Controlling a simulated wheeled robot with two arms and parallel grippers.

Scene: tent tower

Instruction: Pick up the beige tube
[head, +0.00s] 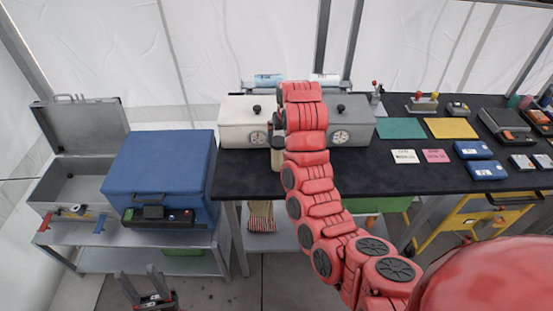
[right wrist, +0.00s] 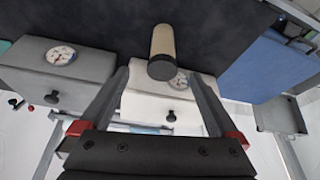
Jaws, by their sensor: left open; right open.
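The beige tube (head: 278,158) stands on the black table in front of the white box, partly covered by my right arm. In the right wrist view the tube (right wrist: 162,42) shows its pale side and dark end cap, which lies between the open fingertips of my right gripper (right wrist: 160,76) in the picture. Nothing is between the fingers' inner faces that I can see as held. In the head view my right gripper is mostly hidden by its own arm. My left gripper (head: 140,277) is open and empty at the bottom left, low over the floor.
A white box (head: 238,112) and a grey box (head: 352,108), both with dials, stand at the table's back. A blue case (head: 160,165) and an open grey case (head: 70,180) sit on a shelf to the left. Cards, mats and tools cover the table's right side.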

